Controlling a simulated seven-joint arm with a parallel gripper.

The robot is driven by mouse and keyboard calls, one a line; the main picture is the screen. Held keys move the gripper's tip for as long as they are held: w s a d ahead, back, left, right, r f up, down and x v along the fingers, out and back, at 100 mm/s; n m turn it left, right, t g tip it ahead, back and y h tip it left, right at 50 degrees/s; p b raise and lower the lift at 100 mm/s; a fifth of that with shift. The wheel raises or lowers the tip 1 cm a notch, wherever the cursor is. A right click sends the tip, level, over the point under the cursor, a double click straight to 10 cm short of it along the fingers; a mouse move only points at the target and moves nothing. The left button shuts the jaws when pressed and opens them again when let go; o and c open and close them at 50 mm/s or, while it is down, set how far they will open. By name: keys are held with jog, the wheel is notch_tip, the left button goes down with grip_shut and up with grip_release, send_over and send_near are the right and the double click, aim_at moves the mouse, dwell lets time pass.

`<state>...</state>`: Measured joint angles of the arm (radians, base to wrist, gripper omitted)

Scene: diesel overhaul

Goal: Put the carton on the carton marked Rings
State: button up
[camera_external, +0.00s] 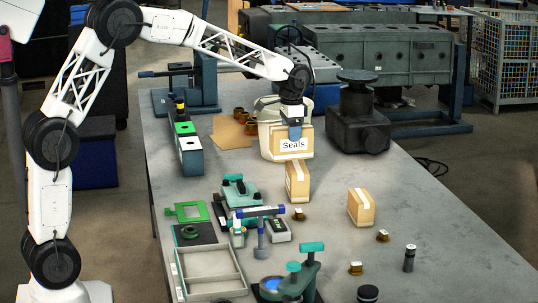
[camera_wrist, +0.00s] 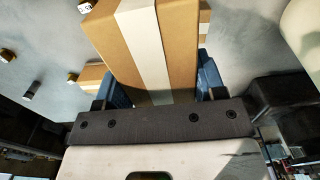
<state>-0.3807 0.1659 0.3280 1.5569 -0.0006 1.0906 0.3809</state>
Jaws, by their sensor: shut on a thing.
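My gripper (camera_external: 295,133) is shut on a tan carton labelled Seals (camera_external: 293,147). In the wrist view the held carton (camera_wrist: 152,45), with a pale tape strip, sits between the blue fingers (camera_wrist: 158,88). I cannot tell whether its underside touches the table. A second taped carton (camera_external: 297,182) stands just in front of it in the external view. A third carton (camera_external: 361,208) stands farther right. No Rings label is readable on either. Parts of two cartons show beside the held one in the wrist view, at left (camera_wrist: 90,77) and right (camera_wrist: 204,22).
A beige bin (camera_external: 268,112) stands right behind the held carton, and a dark machine block (camera_external: 357,120) to its right. Teal fixtures (camera_external: 240,188) and a grey tray (camera_external: 210,270) crowd the left front. Small brass parts (camera_external: 383,236) lie near the third carton. The right tabletop is mostly clear.

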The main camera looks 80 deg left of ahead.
jog(key=shift+w+a+f, duration=0.1)
jog(key=shift+w+a, duration=0.15)
jog(key=shift+w, duration=0.4)
jog(key=shift+w+a+f, duration=0.1)
jog(key=shift+w+a, duration=0.15)
jog(key=shift+w, duration=0.35)
jog(key=shift+f, duration=1.7)
jog(key=shift+f, duration=0.15)
jog(key=o, duration=1.2)
jog(key=shift+c, duration=0.2)
notch_tip(320, 180, up, 12)
jog(key=shift+r, duration=0.15)
jog(key=shift+s+d, duration=0.1)
